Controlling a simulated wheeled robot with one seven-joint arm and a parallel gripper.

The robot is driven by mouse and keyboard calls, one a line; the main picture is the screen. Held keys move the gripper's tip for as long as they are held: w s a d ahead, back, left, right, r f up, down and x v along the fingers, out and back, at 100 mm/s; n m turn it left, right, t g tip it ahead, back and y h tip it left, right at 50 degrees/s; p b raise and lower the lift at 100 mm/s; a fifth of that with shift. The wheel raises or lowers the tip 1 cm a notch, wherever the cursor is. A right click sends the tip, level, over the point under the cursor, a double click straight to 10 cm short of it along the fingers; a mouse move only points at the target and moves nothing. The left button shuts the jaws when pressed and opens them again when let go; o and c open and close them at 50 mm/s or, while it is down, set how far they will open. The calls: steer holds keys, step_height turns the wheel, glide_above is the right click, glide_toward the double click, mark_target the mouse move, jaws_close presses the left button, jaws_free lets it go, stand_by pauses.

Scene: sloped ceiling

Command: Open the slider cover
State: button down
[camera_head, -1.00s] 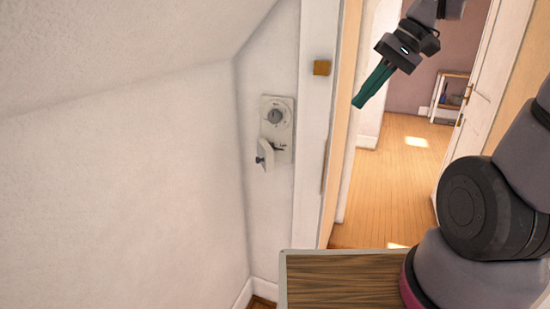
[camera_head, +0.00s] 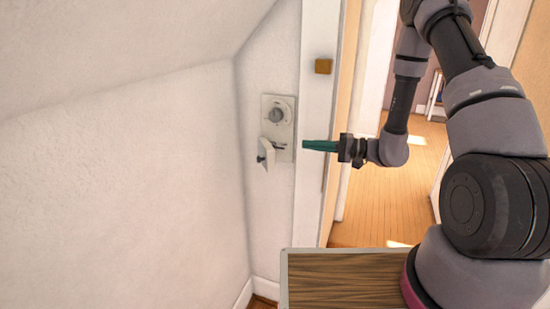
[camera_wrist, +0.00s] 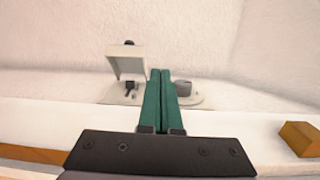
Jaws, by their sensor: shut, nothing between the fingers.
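A pale wall plate (camera_head: 289,133) is fixed to the white wall beside the door frame. It has a round dial (camera_head: 278,112) near its top. Its small white cover (camera_head: 266,154) is at the lower part and stands out from the plate at an angle, with a dark knob or pin at its left. In the wrist view the cover (camera_wrist: 126,63) is left of my fingers and the dial (camera_wrist: 184,88) just right of them. My gripper (camera_head: 304,145) has green fingers, shut and empty. It points left at the plate, apart from the cover in the head view.
A white door frame (camera_head: 316,105) with a small brown block (camera_head: 323,66) stands between the plate and the doorway. A sloped ceiling (camera_head: 130,45) is above left. A wooden-topped surface (camera_head: 340,279) is below. The wooden floor (camera_head: 385,205) beyond the doorway is mostly clear.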

mark_target(269, 160)
step_height(269, 160, down, 7)
steer(key=w+d+m+t, duration=0.1)
steer(key=w+m+t, duration=0.1)
steer(key=t, duration=0.1)
steer(key=s+x, duration=0.2)
steer(key=x, duration=1)
steer(key=shift+a+f+h, duration=0.2)
steer(key=shift+a+h, duration=0.1)
steer(key=shift+a, duration=0.3)
steer(key=shift+w, duration=0.1)
steer(key=a, duration=0.2)
steer(key=s+a, duration=0.1)
steer(key=shift+s+a, duration=0.15)
steer(key=shift+a, duration=0.25)
